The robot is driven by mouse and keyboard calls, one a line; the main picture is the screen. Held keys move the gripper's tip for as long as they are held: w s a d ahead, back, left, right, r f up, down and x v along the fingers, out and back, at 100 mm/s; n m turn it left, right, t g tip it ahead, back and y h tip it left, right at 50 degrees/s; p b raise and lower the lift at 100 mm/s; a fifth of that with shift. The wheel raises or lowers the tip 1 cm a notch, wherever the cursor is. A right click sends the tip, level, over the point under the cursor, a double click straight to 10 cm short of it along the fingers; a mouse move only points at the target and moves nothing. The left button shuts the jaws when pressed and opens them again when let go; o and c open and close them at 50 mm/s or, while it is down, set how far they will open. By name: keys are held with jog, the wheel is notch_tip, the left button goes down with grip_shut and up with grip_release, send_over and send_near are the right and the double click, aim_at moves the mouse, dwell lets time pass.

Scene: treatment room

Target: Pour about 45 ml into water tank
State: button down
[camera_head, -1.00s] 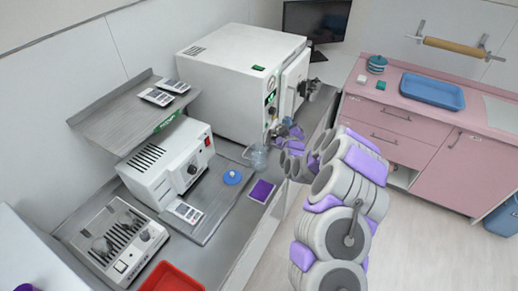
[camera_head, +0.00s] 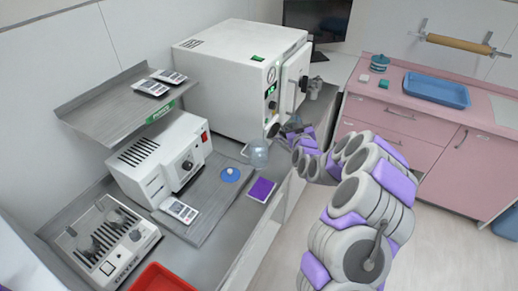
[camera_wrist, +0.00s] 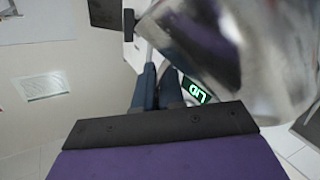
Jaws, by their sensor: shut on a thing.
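In the wrist view the dark fingers of my gripper (camera_wrist: 158,85) are shut, and the jug (camera_wrist: 215,50) fills the upper right, shiny and blurred. The exact grip point is hidden. The large white steriliser (camera_head: 235,75) has a gauge, a green display and an open front door. No separate part of it can be clearly made out as the water tank.
A grey shelf (camera_head: 95,115) overhangs at left. A pink cabinet (camera_head: 390,125) stands across open floor.

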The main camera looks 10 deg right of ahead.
jog(key=shift+f+m+b, duration=0.3)
jog(key=shift+f+b, duration=0.05)
jog(key=shift+b, duration=0.1)
jog(key=shift+d, duration=0.1)
